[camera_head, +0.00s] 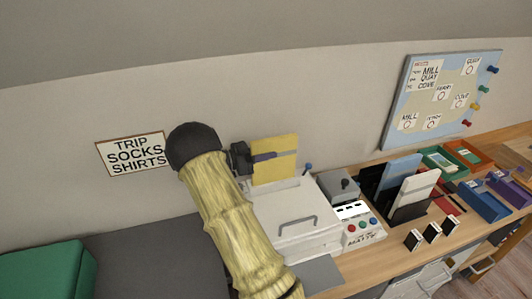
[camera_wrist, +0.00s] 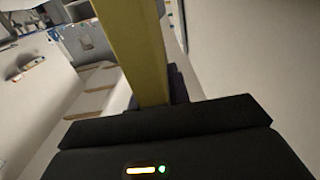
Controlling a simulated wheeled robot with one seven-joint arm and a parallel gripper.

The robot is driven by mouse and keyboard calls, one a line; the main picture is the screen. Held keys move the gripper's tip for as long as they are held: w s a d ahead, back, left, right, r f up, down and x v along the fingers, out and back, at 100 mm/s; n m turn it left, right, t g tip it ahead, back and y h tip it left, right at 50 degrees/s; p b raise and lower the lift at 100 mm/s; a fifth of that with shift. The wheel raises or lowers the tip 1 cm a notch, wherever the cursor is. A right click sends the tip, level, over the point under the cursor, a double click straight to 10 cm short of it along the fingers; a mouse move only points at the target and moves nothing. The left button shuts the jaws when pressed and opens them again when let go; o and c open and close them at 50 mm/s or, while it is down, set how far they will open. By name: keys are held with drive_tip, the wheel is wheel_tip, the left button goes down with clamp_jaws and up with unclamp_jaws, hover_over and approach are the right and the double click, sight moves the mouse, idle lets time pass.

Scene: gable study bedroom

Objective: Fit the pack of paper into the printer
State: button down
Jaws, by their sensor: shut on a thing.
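A yellow pack of paper (camera_head: 276,170) stands roughly upright above the back edge of the white printer (camera_head: 295,238) in the head view. My gripper (camera_head: 264,157) is shut on the pack, with a dark purple finger across its face. The pack's lower edge meets the back of the printer in the picture; I cannot tell whether it is inside a slot or just above it. In the wrist view the pack (camera_wrist: 135,45) runs edge-on up from between the fingers. The printer has a grey handle on its front. My arm hides its left side.
A grey box (camera_head: 340,185) and a panel with coloured buttons (camera_head: 362,228) stand right of the printer. Further right are upright folders (camera_head: 410,190) and coloured trays (camera_head: 485,203). A wall sign (camera_head: 136,153) hangs behind my arm. A green block (camera_head: 48,272) lies lower left.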

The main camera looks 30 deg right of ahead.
drive_tip(key=shift+f+b, duration=0.8)
drive_tip(key=shift+f, duration=0.7)
drive_tip(key=c, duration=1.3)
unclamp_jaws()
drive_tip(key=shift+o, duration=0.2)
drive_tip(key=shift+a+f, duration=0.1)
drive_tip(key=b+v, duration=0.2)
drive_tip(key=v, duration=1.5)
drive_tip(key=shift+w+a, duration=0.1)
drive_tip(key=shift+a, duration=0.1)
drive_tip(key=shift+d, duration=0.1)
